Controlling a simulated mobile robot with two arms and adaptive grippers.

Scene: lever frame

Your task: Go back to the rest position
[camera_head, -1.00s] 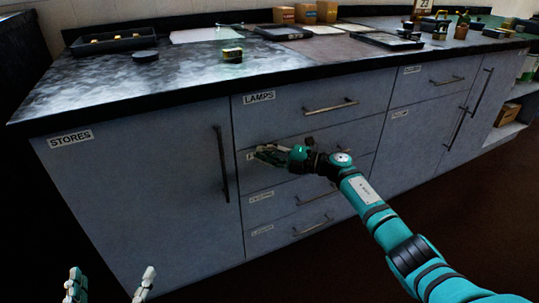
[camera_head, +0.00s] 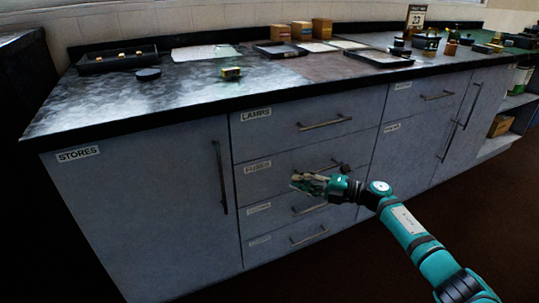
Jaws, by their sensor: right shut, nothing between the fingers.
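My right gripper (camera_head: 300,180) is shut and empty. It hangs in front of the second drawer (camera_head: 269,170) of the cabinet's drawer stack, and my teal right arm reaches in from the lower right. Part of that drawer and its handle are hidden behind the gripper and wrist. Whether the gripper touches the front is hard to tell, but no drawer visibly stands out. My left gripper is out of view.
The grey cabinet has a STORES door (camera_head: 140,200) at left and a LAMPS drawer (camera_head: 290,128) above my gripper. Dark floor lies open at the lower right.

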